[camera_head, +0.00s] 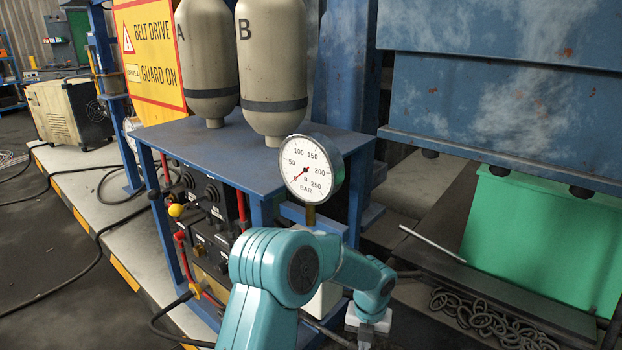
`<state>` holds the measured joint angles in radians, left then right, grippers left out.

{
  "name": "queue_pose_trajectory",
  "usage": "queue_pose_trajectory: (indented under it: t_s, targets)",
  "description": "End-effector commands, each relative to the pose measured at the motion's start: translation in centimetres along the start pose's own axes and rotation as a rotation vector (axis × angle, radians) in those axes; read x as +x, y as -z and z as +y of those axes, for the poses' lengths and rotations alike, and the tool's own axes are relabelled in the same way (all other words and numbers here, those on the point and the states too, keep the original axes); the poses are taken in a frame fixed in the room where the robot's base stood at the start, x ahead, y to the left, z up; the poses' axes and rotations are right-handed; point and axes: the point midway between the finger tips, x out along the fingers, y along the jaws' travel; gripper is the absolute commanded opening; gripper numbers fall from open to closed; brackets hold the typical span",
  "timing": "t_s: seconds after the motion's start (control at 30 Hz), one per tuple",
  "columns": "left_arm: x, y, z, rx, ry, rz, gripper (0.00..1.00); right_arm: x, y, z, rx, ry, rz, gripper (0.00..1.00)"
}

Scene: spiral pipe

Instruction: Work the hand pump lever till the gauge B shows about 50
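Gauge B (311,168), a round white dial marked BAR, stands upright at the front right corner of the blue frame. Its red needle points lower left, below the 50 mark and near the scale's start. My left arm comes up from the bottom, left of centre, and bends right in front of the frame. My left gripper (366,338) is at the bottom edge, partly cut off; its fingers cannot be made out. A dark bar (327,331) runs close to it; I cannot tell whether this is the pump lever or whether they touch. My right gripper is out of view.
Two beige tanks, one marked B (270,60), stand above the blue table (215,148). A yellow knob (176,210) and red hoses are at its left. A green bin (545,235), a loose-looking metal rod (431,243) and a chain (485,322) lie right. Cables cross the left floor.

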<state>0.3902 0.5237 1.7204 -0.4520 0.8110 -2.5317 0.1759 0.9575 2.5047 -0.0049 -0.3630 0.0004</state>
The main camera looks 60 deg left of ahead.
Motion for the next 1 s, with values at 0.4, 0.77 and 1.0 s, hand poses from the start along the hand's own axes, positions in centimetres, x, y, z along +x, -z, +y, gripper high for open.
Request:
queue_pose_trajectory:
  t_s: [0.4, 0.77, 1.0]
  targets:
    - [3.7, 0.1, 0.0, 0.001, -0.002, 0.002, 0.00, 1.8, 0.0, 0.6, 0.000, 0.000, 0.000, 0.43]
    - [3.8, 0.1, 0.0, 0.000, -0.001, 0.002, 0.00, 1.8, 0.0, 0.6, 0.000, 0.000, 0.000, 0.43]
    - [5.7, 0.0, 0.3, -0.001, -0.001, 0.002, 0.00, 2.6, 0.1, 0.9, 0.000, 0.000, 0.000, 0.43]
